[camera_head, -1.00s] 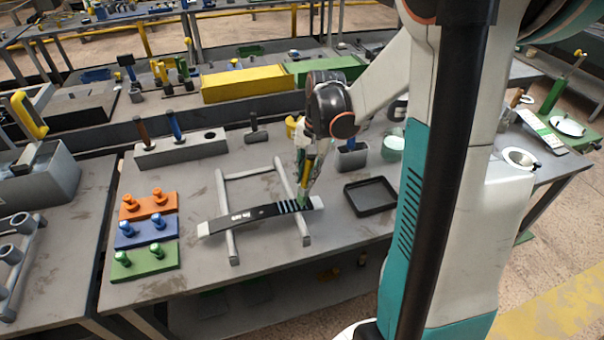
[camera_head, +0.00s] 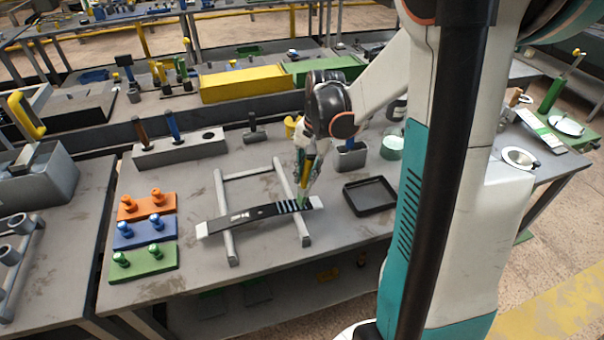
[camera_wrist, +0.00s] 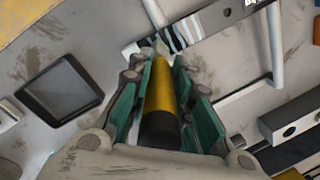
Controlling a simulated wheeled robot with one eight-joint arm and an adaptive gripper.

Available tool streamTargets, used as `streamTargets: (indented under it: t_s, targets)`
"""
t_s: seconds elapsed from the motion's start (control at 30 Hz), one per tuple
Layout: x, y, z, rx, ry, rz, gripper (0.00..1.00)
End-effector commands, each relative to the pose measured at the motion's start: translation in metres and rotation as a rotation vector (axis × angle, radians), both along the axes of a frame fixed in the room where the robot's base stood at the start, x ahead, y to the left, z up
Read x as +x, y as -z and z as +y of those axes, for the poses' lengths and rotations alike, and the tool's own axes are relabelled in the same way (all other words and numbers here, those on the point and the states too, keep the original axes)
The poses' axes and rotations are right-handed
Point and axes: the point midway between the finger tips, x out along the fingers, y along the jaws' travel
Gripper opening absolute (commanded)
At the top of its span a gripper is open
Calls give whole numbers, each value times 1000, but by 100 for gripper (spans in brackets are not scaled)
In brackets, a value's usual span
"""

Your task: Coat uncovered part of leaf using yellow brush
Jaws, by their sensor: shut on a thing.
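The leaf (camera_head: 243,216) is a long flat dark strip lying across the light grey frame (camera_head: 222,190). Its left part is dark with small white marks, and its right part has light bluish stripes. Its left end tip is pale. It also shows at the top of the wrist view (camera_wrist: 218,22). My gripper (camera_head: 304,178) is over the right part of the leaf. It is shut on the yellow brush (camera_wrist: 161,105), whose dark butt end faces the wrist camera. The brush tip is at or just above the striped part; contact cannot be told.
A black tray (camera_head: 370,196) lies right of the frame. A grey block with tool handles (camera_head: 180,148) and a hammer (camera_head: 255,133) are behind. Orange (camera_head: 148,206), blue (camera_head: 146,232) and green (camera_head: 143,262) peg blocks stand at the left. A grey cup (camera_head: 351,157) and a pale green container (camera_head: 392,147) stand behind the tray.

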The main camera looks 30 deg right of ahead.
Motion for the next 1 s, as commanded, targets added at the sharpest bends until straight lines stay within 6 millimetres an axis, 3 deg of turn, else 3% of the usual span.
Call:
streamTargets:
  t_s: [0.17, 0.6, 1.0]
  targets:
    - [-1, 1, -3, 0, 0, 0, 0]
    - [5, -2, 20, 2, -2, 0, 0]
    - [-1, 1, -3, 0, 2, 0, 0]
